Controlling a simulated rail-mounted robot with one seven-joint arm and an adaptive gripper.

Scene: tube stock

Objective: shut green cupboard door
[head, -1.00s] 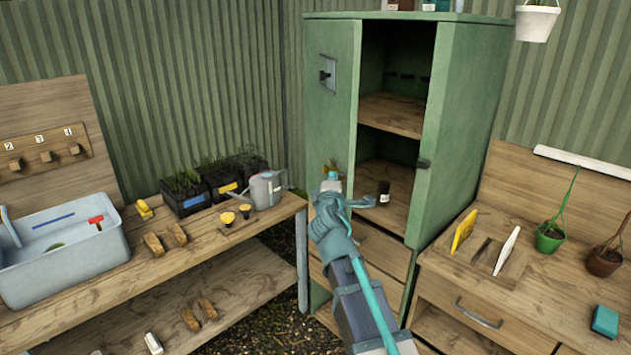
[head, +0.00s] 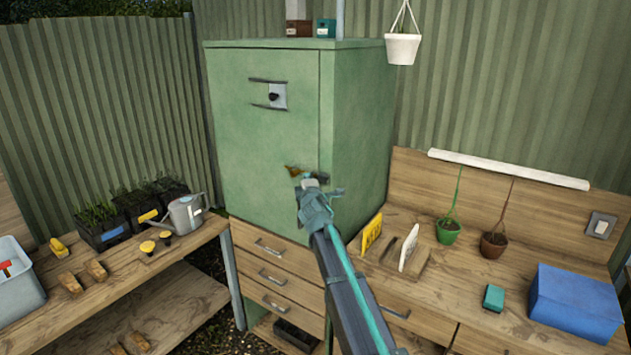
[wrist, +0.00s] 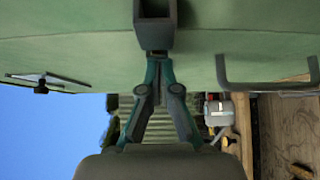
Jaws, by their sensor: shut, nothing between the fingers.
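The green cupboard (head: 358,130) stands in the corner. Its green door (head: 240,135) now covers the front and looks flush with the frame, with no gap showing. A latch plate with a dark knob (head: 272,96) is on the upper part of the door. My gripper (head: 309,183) is in front of the door's lower right part, beside a small brown and orange item. In the wrist view my gripper (wrist: 158,65) is shut and empty, its tips close to a dark block-shaped handle (wrist: 155,25) on the green surface (wrist: 90,45). I cannot tell if they touch.
Drawers (head: 276,275) lie below the door. The left bench holds a watering can (head: 186,213) and planters (head: 105,225). The right bench holds pots (head: 448,232), a teal block (head: 493,298) and a blue box (head: 575,302). A white pot (head: 402,49) hangs at upper right.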

